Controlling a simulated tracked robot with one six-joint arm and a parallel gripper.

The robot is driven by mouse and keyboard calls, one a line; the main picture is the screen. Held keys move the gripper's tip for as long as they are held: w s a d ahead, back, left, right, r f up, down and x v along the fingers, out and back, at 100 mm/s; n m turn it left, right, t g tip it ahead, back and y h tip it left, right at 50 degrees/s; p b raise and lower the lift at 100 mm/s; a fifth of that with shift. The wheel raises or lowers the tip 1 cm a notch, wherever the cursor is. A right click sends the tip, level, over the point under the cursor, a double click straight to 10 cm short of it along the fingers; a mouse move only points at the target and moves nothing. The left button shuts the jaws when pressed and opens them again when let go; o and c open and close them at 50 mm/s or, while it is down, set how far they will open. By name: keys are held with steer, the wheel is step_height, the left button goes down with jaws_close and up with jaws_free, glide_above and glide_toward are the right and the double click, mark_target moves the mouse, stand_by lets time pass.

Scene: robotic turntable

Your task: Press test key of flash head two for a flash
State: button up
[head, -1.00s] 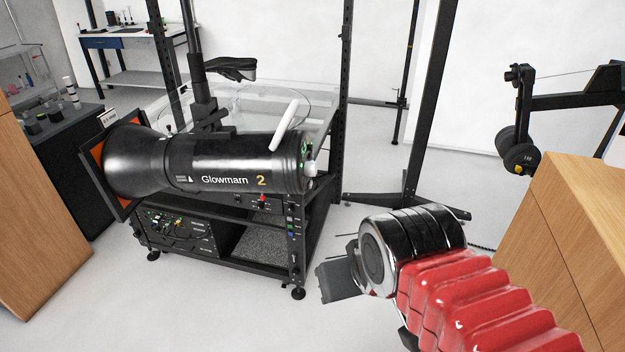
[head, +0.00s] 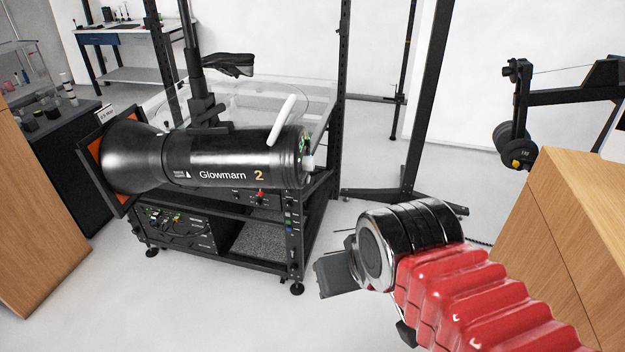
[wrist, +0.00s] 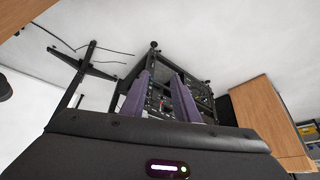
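Flash head two (head: 215,158), a black cylinder marked "Glowmarn 2", lies level above the equipment rack at centre left in the head view. Its flared, orange-edged front points left. Its rear panel (head: 305,147), with small green lights and a pale knob, faces right and is seen nearly edge-on. I cannot make out the test key. My gripper is at lower centre right in the head view, to the right of and below the rear panel and well apart from it. In the wrist view my gripper (wrist: 160,85) has two purple fingers apart, with nothing held between them.
The black rack (head: 292,240) stands under the flash head. A black stand (head: 410,190) rises behind my arm. Wooden cabinets flank the scene, at right (head: 570,215) and at left (head: 30,220). A weighted boom (head: 515,145) hangs at right. Floor between rack and arm is clear.

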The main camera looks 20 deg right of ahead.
jaws_close()
stand_by(1.4)
